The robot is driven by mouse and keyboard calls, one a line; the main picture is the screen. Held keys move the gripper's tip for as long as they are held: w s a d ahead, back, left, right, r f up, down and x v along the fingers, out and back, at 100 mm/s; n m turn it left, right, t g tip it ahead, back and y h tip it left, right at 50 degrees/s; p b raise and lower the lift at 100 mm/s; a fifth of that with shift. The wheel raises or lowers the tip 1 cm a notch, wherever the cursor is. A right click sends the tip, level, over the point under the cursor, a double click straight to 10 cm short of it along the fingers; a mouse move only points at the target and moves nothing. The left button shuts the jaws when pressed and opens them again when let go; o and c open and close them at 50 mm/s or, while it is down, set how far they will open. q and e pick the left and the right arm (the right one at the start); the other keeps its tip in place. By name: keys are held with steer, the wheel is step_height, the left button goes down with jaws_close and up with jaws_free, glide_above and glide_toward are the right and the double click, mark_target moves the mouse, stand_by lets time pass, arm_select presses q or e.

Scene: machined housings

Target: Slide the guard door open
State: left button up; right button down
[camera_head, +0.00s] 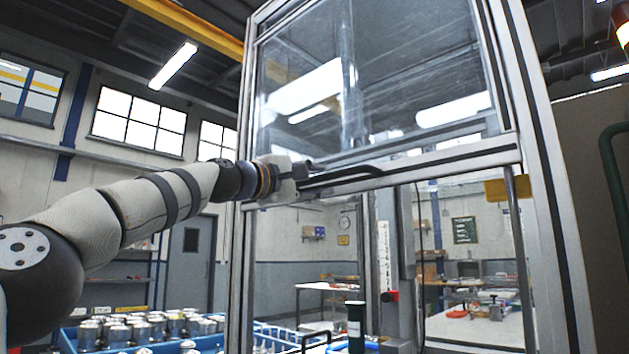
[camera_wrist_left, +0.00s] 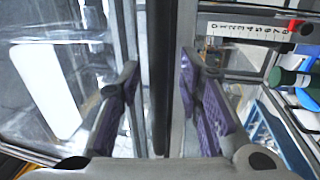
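The guard door (camera_head: 400,85) is a clear panel in a metal frame. It sits in the upper half of the machine enclosure, with the space below its bottom rail unobstructed by the panel. A dark bar handle (camera_head: 362,171) runs along that rail. My left gripper (camera_head: 306,178) is at the handle's left part. In the left wrist view the two purple-padded fingers stand apart on either side of the dark handle bar (camera_wrist_left: 161,70), with gaps visible, so the gripper is open around it. My right gripper is in neither view.
The enclosure's metal posts (camera_head: 548,150) stand at both sides. Below are a blue crate of metal parts (camera_head: 135,330), a dark green cylinder (camera_head: 356,325) and a white scale strip (camera_head: 384,250). A yellow bracket (camera_head: 508,189) is at right.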

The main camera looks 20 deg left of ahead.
arm_select(q)
steer(key=v, duration=0.7)
steer(key=shift+s, duration=0.3)
